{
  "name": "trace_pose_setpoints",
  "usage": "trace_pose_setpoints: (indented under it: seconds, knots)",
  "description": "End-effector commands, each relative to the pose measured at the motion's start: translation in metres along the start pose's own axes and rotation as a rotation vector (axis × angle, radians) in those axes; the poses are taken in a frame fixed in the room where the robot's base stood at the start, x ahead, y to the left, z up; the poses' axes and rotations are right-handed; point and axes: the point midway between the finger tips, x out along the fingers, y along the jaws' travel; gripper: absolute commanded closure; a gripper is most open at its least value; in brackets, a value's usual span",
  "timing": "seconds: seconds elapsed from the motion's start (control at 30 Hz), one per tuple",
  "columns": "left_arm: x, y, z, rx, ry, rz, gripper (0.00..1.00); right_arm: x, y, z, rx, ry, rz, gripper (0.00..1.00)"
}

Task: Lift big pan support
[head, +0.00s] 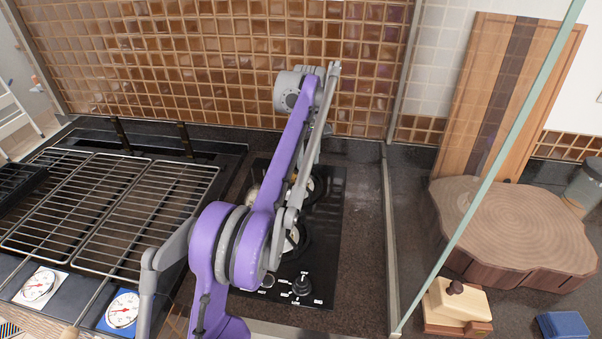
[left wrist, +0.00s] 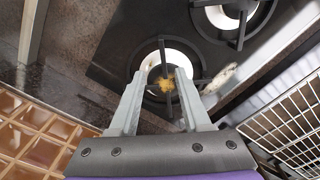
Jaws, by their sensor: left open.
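The black hob (head: 332,225) has two burners, each with a dark pan support over it. The back pan support (left wrist: 163,58) shows in the left wrist view as a dark ring with prongs over a pale burner plate. The front pan support (left wrist: 241,32) is partly cut off at that view's top edge. I cannot tell for sure which is the big one. My left gripper (left wrist: 159,74) is open, its two grey fingers over the back burner with nothing visibly held. Contact with the support cannot be told. In the head view my purple arm hides much of both burners.
A grill with wire racks (head: 150,210) lies left of the hob. The tiled wall (head: 200,60) rises close behind. On the right, beyond a glass panel (head: 487,180), are a wooden slab (head: 520,225), a tall board (head: 465,110) and a blue block (head: 563,325).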

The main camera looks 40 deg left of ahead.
Motion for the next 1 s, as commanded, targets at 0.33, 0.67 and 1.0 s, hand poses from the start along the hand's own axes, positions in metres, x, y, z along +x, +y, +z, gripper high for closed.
trace_pose_setpoints:
  seconds: [0.33,0.67,1.0]
  knots:
    - [0.041,-0.003,-0.012,-0.049,-0.013,-0.013,0.53,0.007,0.0,0.007,0.0,-0.005,0.0,0.5]
    - [0.071,-0.005,-0.012,-0.048,-0.012,-0.012,0.53,0.01,0.0,0.009,0.0,-0.006,0.0,0.5]
    - [0.111,-0.008,-0.013,-0.047,-0.012,-0.012,0.53,0.012,0.0,0.011,0.0,-0.008,0.0,0.5]
